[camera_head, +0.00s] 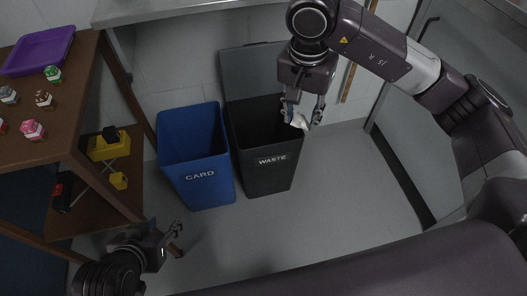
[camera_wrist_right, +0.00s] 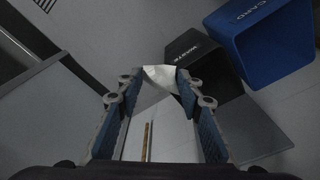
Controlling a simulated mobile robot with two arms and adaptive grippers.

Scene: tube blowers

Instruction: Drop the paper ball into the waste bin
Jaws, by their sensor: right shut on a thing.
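The paper ball (camera_head: 300,121) is a small crumpled white lump between the fingers of my right gripper (camera_head: 303,113). In the right wrist view my right gripper (camera_wrist_right: 158,82) is shut on the white paper (camera_wrist_right: 164,75) at its fingertips. The dark waste bin (camera_head: 266,176), labelled WASTE, stands on the floor with its lid raised at the back. In the head view the paper shows over the right part of the bin's opening; its height above the rim is hard to tell. The waste bin also shows in the right wrist view (camera_wrist_right: 193,52). My left gripper (camera_head: 178,240) is low at the left, apparently empty, its fingers apart.
A blue bin (camera_head: 198,176) labelled CARD stands left of the waste bin. A brown shelf table (camera_head: 88,85) at the left holds a purple tray (camera_head: 38,51) and several small figures. Grey floor (camera_head: 340,190) is clear to the right of the bins.

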